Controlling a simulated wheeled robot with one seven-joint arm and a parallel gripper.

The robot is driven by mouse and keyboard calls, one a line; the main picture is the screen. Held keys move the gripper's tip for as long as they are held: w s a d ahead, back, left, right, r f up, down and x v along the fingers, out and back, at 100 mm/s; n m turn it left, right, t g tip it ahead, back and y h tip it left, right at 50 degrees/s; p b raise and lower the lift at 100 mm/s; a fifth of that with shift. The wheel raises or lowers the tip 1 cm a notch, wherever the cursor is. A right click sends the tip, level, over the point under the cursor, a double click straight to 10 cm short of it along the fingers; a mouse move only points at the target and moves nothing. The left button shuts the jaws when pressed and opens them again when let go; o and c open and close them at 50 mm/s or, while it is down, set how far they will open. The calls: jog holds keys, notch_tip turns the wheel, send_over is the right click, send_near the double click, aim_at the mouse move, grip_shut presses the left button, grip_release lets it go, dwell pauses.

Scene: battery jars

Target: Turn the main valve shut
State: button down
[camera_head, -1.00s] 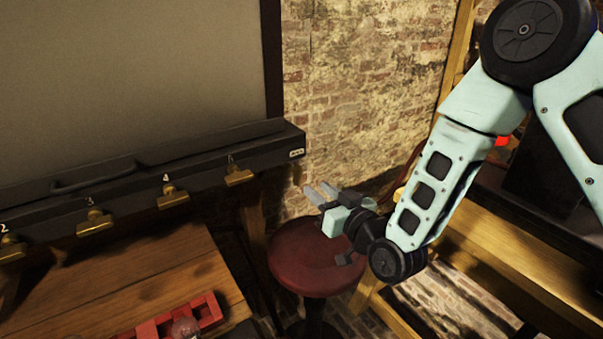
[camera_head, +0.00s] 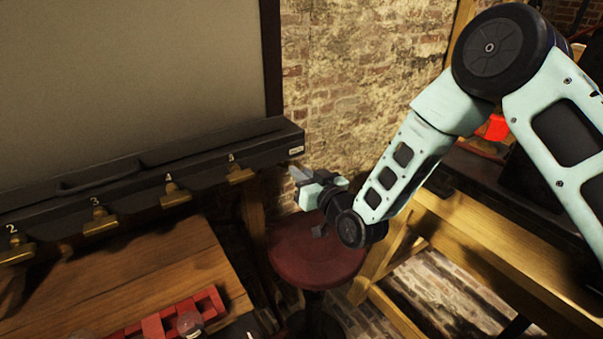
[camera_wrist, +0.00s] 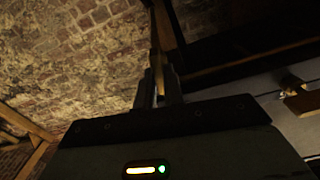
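A black bar (camera_head: 140,165) runs below the big grey panel and carries several brass taps with numbers above them. The tap nearest my gripper (camera_head: 241,174) is at the bar's right end. A small pale label (camera_head: 296,150) is on the bar's end, too small to read surely. I cannot tell which part is the main valve. My gripper (camera_head: 300,174) is just right of and below the bar's end, apart from the taps. In the wrist view my gripper's fingers (camera_wrist: 159,85) are apart, with a wooden post behind the gap. A brass tap (camera_wrist: 302,102) shows at the right there.
A round red stool (camera_head: 315,255) stands below my gripper. A wooden table (camera_head: 150,270) with a red rack (camera_head: 155,325) is at lower left. A wooden bench (camera_head: 480,235) is at the right. Brick wall (camera_head: 360,80) lies behind.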

jog(key=shift+f+m+b, duration=0.1)
jog(key=shift+m+b, duration=0.2)
jog(key=shift+b, duration=0.2)
jog(key=shift+w+d+f+m+b, duration=0.1)
jog(key=shift+m+b, duration=2.55)
jog(key=shift+m, duration=1.25)
jog(key=shift+w+d+f+m+b, duration=0.1)
jog(key=shift+m+b, duration=2.5)
jog(key=shift+m, duration=1.3)
jog(key=c, duration=1.5)
grip_release()
